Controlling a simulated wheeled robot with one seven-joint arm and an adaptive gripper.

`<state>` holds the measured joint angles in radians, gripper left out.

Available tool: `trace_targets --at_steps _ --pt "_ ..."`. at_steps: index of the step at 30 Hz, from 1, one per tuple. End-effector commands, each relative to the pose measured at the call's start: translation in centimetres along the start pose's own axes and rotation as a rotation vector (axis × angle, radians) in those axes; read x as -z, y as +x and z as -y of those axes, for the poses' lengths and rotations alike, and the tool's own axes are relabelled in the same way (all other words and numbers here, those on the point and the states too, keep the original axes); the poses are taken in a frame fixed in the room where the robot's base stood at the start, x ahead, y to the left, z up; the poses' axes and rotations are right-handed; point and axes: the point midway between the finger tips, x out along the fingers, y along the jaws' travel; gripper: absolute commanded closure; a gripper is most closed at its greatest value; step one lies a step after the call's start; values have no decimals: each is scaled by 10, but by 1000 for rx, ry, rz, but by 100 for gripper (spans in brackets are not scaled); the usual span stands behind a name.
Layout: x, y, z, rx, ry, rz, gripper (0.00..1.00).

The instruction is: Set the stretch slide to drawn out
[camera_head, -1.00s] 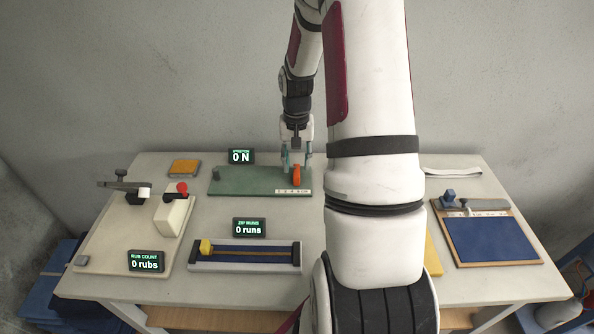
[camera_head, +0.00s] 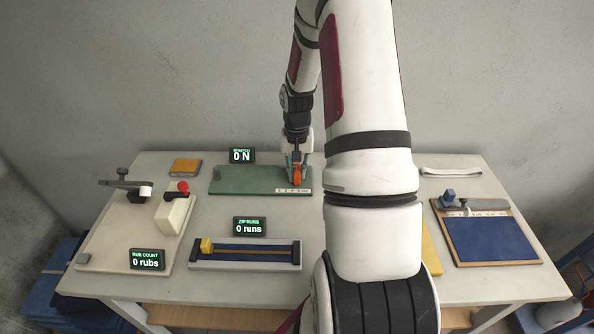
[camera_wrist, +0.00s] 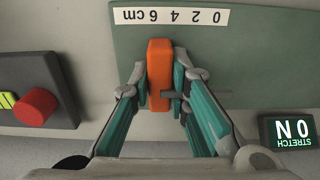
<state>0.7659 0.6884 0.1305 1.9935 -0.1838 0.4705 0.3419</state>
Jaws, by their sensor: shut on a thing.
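The stretch slide's orange block (camera_head: 298,178) stands at the right end of the green board (camera_head: 245,180), beside a printed cm scale (camera_head: 293,191). My gripper (camera_head: 297,168) is lowered over the block. In the wrist view, my gripper (camera_wrist: 159,80) has one finger pad on each side of the orange block (camera_wrist: 159,62) and is shut on it. The scale (camera_wrist: 172,16) shows at the top, upside down. The stretch display (camera_head: 241,156) reads 0 N. The inside of the slide is hidden.
A dark box with a red round knob (camera_wrist: 35,107) sits beside the board in the wrist view. The zip fixture (camera_head: 245,256) lies in front of the board. A rub rig (camera_head: 130,225) stands left and a blue panel (camera_head: 492,238) right. My arm hides the table's middle right.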

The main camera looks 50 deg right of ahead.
Motion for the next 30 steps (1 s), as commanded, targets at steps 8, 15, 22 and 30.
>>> trace_targets --at_steps 8,15,22,30 --pt "-1 -2 -39 -1 5 1 100" --pt "0 -1 -56 0 1 0 100" --pt "0 0 -54 0 1 0 77" --pt "0 0 -54 0 0 0 63"
